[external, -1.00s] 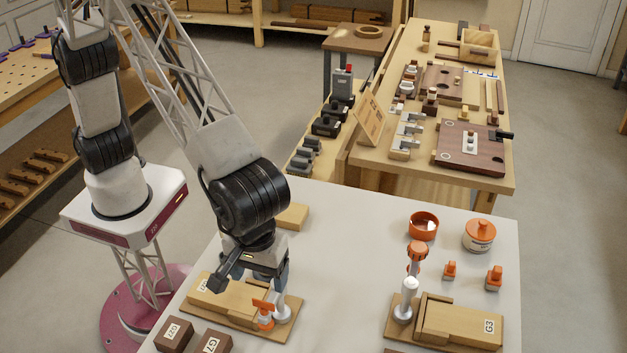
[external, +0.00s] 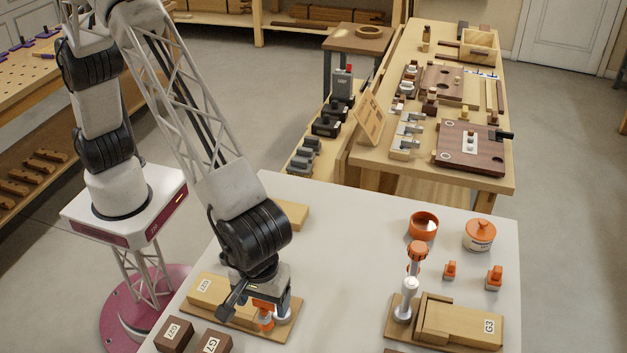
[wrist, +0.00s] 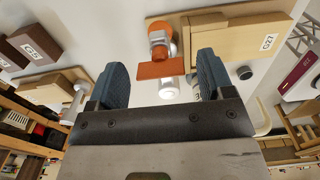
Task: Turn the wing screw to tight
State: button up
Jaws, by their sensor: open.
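The wing screw is an orange flat wing on an orange knob (external: 265,321), on the wooden G27 fixture (external: 222,299) at the front left of the white table. In the wrist view the orange wing (wrist: 160,71) lies between my fingers, with gaps on both sides. A pale metal post (wrist: 169,90) stands right beside it. My gripper (external: 267,307) is low over the fixture, pointing down, and hides part of the wing and post. In the wrist view my gripper (wrist: 162,74) is open, with nothing clamped.
A similar G3 fixture (external: 464,321) with an orange-topped post (external: 416,256) stands at the right. An orange ring cup (external: 423,226), an orange-lidded jar (external: 480,235) and two small orange pieces lie behind it. Dark blocks (external: 174,335) sit front left. The table's middle is clear.

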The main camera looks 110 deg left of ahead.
jog(key=c, duration=0.9)
jog(key=shift+f+m, duration=0.1)
jog(key=shift+m, duration=0.2)
